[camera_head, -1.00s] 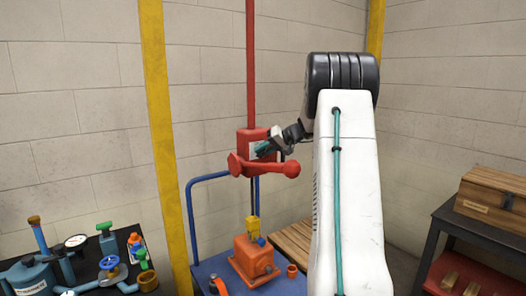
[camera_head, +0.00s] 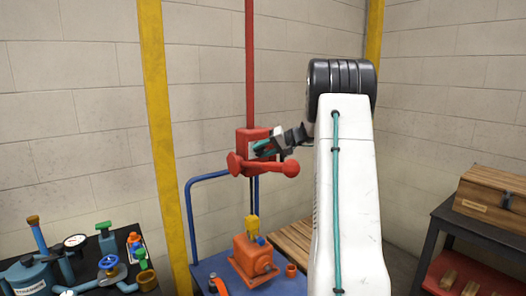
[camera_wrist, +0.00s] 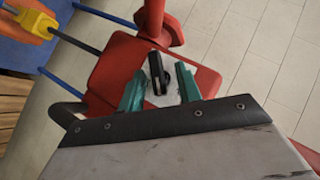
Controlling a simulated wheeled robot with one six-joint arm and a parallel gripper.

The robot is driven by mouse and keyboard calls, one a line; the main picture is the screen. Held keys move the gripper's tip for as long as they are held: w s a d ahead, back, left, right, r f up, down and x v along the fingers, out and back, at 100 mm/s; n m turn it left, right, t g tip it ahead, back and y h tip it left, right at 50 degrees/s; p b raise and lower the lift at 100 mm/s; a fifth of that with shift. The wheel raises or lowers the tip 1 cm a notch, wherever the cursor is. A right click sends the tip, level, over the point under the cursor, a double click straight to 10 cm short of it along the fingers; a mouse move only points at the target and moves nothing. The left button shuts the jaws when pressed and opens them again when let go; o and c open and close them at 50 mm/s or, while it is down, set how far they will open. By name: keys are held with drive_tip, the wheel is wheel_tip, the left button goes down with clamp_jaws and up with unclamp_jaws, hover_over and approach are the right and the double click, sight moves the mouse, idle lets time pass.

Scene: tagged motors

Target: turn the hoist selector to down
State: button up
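The red hoist box (camera_head: 244,137) hangs on a red pole; its face also shows in the wrist view (camera_wrist: 112,75). The hoist selector (camera_wrist: 157,72) is a small black lever on a light plate. My gripper (camera_wrist: 159,76) has its two teal fingers apart, one on each side of the lever. A gap shows on both sides of the lever, though I cannot tell if either finger touches it. In the head view my gripper (camera_head: 264,148) is at the box's front, and the selector is hidden there. I cannot read any selector markings.
A red bar with rounded ends (camera_head: 262,167) sits just below the box. A yellow hook (camera_head: 252,228) hangs above an orange motor (camera_head: 253,258) on the blue cart. A black bench with tools (camera_head: 75,270) is at left; a wooden box (camera_head: 491,199) is at right.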

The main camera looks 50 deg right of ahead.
drive_tip(key=v, duration=0.7)
drive_tip(key=shift+s+d+r, duration=0.15)
drive_tip(key=shift+s+d, duration=0.05)
drive_tip(key=shift+s, duration=0.1)
